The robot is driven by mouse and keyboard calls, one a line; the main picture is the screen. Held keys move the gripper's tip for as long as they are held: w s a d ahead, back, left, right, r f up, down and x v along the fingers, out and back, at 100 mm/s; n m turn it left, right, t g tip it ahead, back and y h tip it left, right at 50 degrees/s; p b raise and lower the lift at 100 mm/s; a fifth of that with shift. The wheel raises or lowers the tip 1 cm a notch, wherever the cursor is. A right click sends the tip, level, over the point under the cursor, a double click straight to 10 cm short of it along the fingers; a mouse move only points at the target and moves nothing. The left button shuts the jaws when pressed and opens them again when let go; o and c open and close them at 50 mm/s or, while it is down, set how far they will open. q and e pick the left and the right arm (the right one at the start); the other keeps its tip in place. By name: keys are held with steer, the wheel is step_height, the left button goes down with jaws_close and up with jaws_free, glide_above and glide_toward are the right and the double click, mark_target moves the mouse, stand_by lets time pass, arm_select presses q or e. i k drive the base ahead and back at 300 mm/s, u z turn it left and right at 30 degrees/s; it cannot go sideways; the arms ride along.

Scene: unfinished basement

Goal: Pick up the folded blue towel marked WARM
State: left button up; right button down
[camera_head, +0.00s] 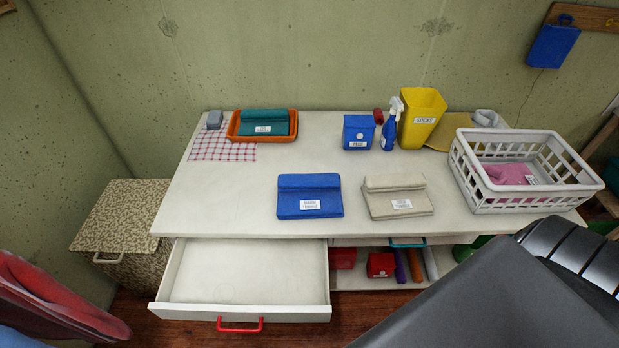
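A folded blue towel (309,197) lies flat near the front edge of the white table, left of centre. It bears a white label whose small print seems to begin with WARM. A folded beige towel (396,196) with its own label lies just right of it, a small gap between them. A folded teal towel (264,122) sits in an orange tray (233,134) at the back left. Neither of my grippers shows in the head view.
An open, empty drawer (245,265) juts from the table's (215,205) front left. A white basket (480,205) with pink cloth stands at right. A blue box (357,130), spray bottle (391,125) and yellow bin (422,115) stand behind. The tabletop around the towels is clear.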

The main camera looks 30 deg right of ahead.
mark_target(300, 196)
steer(key=k, duration=0.5)
steer(key=u, duration=0.8)
steer(key=i, duration=0.9)
steer(key=z, duration=2.2)
